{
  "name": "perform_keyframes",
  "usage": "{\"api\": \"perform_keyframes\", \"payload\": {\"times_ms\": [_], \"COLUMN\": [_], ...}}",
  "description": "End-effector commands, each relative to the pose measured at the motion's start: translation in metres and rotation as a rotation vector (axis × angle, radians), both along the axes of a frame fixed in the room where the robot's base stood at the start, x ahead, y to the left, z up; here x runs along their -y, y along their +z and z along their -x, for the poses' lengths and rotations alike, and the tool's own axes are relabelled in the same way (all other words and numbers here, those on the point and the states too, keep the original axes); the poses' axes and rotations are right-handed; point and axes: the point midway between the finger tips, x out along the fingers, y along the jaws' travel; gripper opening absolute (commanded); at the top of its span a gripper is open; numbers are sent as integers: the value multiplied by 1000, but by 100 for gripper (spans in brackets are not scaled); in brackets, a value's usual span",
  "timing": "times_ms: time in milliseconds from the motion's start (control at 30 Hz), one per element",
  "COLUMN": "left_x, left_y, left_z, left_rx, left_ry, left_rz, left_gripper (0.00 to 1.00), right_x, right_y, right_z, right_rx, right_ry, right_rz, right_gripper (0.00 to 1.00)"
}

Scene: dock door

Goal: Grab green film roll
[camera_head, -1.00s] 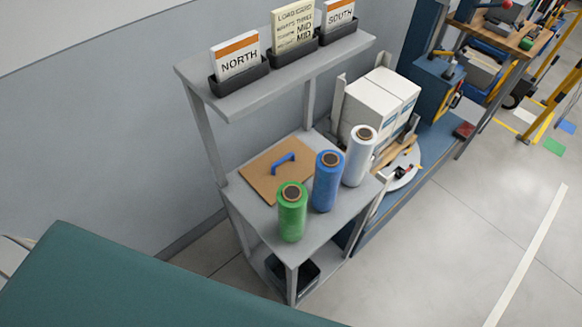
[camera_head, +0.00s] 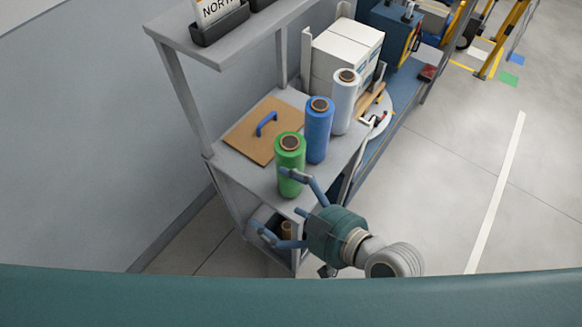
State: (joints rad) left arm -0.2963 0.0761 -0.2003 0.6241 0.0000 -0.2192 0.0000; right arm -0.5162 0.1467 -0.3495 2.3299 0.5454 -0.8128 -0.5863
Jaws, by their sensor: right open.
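The green film roll (camera_head: 290,155) stands upright at the front corner of the grey shelf table (camera_head: 238,172). My right gripper (camera_head: 272,203) comes in from the lower right with its fingers spread wide and empty. One finger shows in front of the lower part of the green roll; I cannot tell whether it touches. The other finger is lower, in front of the table's lower shelf. My left gripper is not in view.
A blue roll (camera_head: 318,130) and a white roll (camera_head: 344,102) stand close behind the green one. A brown board (camera_head: 249,141) with a blue handle lies left of them. An upper shelf (camera_head: 225,48) overhangs the back. White boxes (camera_head: 341,55) stand behind. Open floor (camera_head: 440,170) lies right.

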Motion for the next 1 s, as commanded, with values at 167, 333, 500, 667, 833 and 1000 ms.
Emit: {"api": "perform_keyframes", "payload": {"times_ms": [167, 333, 500, 667, 833, 1000], "left_x": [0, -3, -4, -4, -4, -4], "left_y": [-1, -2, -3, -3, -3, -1], "left_z": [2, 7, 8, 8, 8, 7], "left_rx": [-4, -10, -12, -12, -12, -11], "left_ry": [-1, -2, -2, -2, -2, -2], "left_rz": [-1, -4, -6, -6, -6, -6], "left_gripper": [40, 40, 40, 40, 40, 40], "right_x": [-47, -14, 26, 36, 36, 34], "right_y": [124, 188, 138, 64, 23, 10], "right_z": [-13, -35, -49, -32, -15, -35], "right_rx": [382, 554, 411, 204, 88, 74], "right_ry": [-9, -311, -616, -706, -703, -702], "right_rz": [-299, -461, -340, -121, 15, 35], "right_gripper": [98, 98, 98, 98, 98, 98]}}
